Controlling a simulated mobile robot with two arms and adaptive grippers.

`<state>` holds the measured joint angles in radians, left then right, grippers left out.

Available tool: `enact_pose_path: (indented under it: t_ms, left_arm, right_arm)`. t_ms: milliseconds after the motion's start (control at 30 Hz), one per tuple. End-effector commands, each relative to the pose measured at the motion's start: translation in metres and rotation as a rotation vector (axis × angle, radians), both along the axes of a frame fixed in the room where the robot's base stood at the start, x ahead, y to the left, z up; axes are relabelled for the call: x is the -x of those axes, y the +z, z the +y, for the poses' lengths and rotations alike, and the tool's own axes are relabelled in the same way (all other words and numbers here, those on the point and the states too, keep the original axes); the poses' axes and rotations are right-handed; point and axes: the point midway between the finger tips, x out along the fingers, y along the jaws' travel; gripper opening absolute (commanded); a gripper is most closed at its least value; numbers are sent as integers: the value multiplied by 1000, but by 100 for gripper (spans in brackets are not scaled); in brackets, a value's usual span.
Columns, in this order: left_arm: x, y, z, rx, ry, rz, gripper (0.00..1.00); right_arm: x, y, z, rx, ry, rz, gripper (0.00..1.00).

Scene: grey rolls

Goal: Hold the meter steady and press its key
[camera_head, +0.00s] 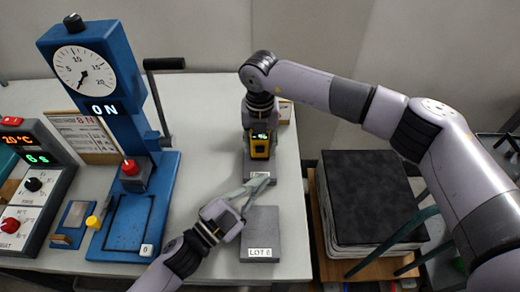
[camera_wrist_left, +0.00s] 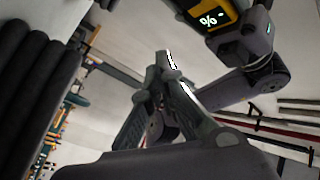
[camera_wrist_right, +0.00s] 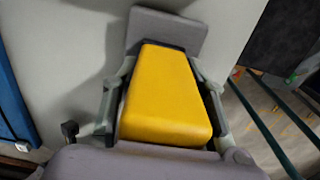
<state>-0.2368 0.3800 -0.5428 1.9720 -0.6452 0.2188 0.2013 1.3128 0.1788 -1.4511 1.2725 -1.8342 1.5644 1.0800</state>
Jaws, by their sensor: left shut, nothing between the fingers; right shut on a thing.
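The meter (camera_head: 260,147) is a yellow and black handheld device with a lit display. My right gripper (camera_wrist_right: 165,90) is shut around its yellow body (camera_wrist_right: 166,95) from both sides. In the head view the meter is over a grey block at the back of the table; I cannot tell if it touches the block. My left gripper (camera_head: 263,182) is shut and empty, its tips in front of the meter and apart from it. In the left wrist view the meter's display (camera_wrist_left: 212,19) shows a percent sign, above and right of the left fingertips (camera_wrist_left: 165,62). The key is too small to make out.
A grey block labelled LOT 6 (camera_head: 261,225) lies near the table's front edge, close to my left gripper. A blue press with a dial (camera_head: 120,140) and a control box (camera_head: 35,190) stand at left. A dark-topped stack (camera_head: 370,195) is right of the table.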

Motion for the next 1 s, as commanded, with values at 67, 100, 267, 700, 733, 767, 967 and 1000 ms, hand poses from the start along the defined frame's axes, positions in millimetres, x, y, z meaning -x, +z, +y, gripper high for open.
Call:
enact_pose_path:
  t_ms: [67,100,267,700,733,767,967,1000]
  left_arm:
    - [-13,1,0,-2,0,-3,0]
    - [-19,1,0,-1,-1,-3,0]
    - [-38,1,0,0,-1,-2,0]
    - [-55,1,0,2,-1,-1,0]
    - [-55,1,0,2,-1,-1,0]
    - [-55,1,0,2,-1,-1,0]
    - [-55,1,0,2,-1,-1,0]
    - [-55,1,0,2,-1,-1,0]
  right_arm:
    - [0,0,0,-1,0,-1,4]
    - [0,0,0,-1,0,-1,4]
    - [0,0,0,-1,0,-1,4]
    - [0,0,0,0,0,-1,4]
    - [0,0,0,0,0,-1,4]
    - [0,0,0,0,0,-1,4]
    - [0,0,0,0,0,-1,4]
    - [0,0,0,0,0,-1,4]
